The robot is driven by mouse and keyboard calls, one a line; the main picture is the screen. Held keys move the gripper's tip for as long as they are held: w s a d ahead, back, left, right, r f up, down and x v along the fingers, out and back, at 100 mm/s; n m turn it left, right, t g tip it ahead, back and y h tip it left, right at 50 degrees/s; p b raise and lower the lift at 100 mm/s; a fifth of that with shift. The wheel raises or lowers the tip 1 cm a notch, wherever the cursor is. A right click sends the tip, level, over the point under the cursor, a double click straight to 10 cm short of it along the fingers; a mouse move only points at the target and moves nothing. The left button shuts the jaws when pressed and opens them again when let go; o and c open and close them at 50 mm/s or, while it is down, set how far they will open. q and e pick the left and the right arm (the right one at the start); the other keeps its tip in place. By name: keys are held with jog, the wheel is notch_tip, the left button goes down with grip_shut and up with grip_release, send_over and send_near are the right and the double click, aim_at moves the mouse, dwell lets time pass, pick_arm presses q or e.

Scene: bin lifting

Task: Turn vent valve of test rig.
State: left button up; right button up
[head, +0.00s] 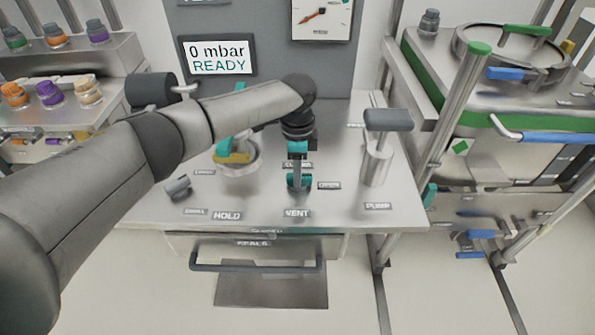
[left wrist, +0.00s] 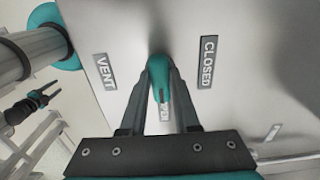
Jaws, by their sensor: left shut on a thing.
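The vent valve's teal handle (head: 298,181) is on the rig's steel top (head: 345,210), above the VENT label (head: 297,212). The CLOSED label (head: 298,165) is behind it and the OPEN label (head: 329,185) to its right. My left gripper (head: 298,172) reaches down over it. In the left wrist view, the gripper (left wrist: 161,88) is shut on the teal handle (left wrist: 158,72). The handle partly covers the OPEN label there; CLOSED is to the right. My right gripper (left wrist: 42,97) is small at the left of that view, its fingers apart and empty.
A display (head: 218,57) reads 0 mbar READY, below and left of a dial gauge (head: 322,18). The hold valve (head: 238,158) is left, the pump lever (head: 388,120) right. A drawer handle (head: 258,266) is at the front. Carts stand on both sides.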

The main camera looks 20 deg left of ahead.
pick_arm(q)
grip_shut()
jog(key=shift+r+n+p, duration=0.1)
jog(key=shift+n+p, duration=0.3)
jog(key=shift+p, duration=0.25)
jog(key=n+p, duration=0.3)
jog(key=shift+r, duration=0.1)
jog(key=n+p, duration=0.2)
jog(key=shift+n, duration=0.4)
jog(key=n+p, duration=0.2)
jog(key=shift+n, duration=0.4)
jog(key=n+p, duration=0.1)
jog(key=n, duration=0.3)
jog(key=shift+p, duration=0.4)
jog(key=shift+n+p, duration=0.4)
jog(key=shift+n, duration=1.8)
jog(key=shift+w, duration=0.1)
